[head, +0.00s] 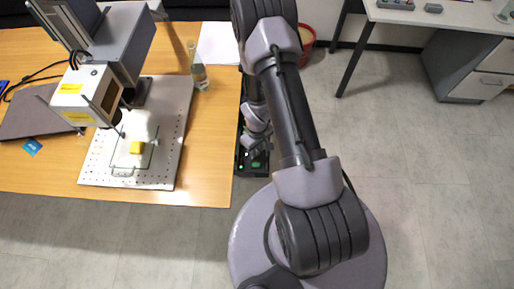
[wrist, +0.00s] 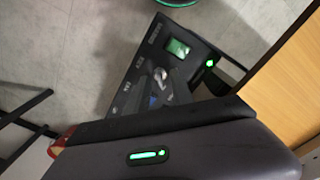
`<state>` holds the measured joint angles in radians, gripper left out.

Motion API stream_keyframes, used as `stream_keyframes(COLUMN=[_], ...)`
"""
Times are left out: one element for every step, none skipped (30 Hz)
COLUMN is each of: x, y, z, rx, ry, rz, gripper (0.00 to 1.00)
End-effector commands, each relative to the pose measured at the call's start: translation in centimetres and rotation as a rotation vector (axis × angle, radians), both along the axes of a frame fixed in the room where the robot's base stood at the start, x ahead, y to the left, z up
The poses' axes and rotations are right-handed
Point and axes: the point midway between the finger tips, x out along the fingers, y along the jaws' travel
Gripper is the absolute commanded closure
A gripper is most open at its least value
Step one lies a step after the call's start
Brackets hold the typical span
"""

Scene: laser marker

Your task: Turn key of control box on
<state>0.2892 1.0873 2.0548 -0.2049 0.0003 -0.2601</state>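The control box (head: 258,170) is black and stands low beside the right edge of the wooden table in the head view, partly covered by my arm. In the wrist view the control box (wrist: 128,92) shows a lit green display (wrist: 178,47), a green light (wrist: 210,63) and a pale key or switch (wrist: 160,75) on its panel. My gripper (head: 257,147) is just over the box in the head view. In the wrist view the dark gripper body (wrist: 180,152) with a green light fills the bottom and hides the lower panel. Its fingertips cannot be made out clearly, nor whether they touch the key.
A white desk (head: 450,14) stands at the top right. The grey floor on the right is clear.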

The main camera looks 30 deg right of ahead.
Motion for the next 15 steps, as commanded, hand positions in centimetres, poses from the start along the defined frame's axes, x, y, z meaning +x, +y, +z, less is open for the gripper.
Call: stream_keyframes(x=[0.0,0.0,0.0,0.0,0.0,0.0,0.0,0.0,0.0,0.0,0.0,0.0,0.0,0.0,0.0], y=[0.0,0.0,0.0,0.0,0.0,0.0,0.0,0.0,0.0,0.0,0.0,0.0,0.0,0.0,0.0], z=[0.2,0.4,0.7,1.0,1.4,2.0,2.6,3.3,4.2,5.0,5.9,7.1,8.1,9.0,10.3], rx=[0.0,0.0,0.0,0.0,0.0,0.0,0.0,0.0,0.0,0.0,0.0,0.0,0.0,0.0,0.0], ry=[0.0,0.0,0.0,0.0,-0.001,-0.001,-0.001,-0.001,-0.001,0.0,0.0,0.0,0.0,0.0,0.0], rz=[0.0,0.0,0.0,0.0,0.0,0.0,0.0,0.0,0.0,0.0,0.0,0.0,0.0,0.0,0.0], gripper=[0.72,0.72,0.72,0.72,0.72,0.72,0.72,0.72,0.72,0.72,0.72,0.72,0.72,0.72,0.72])
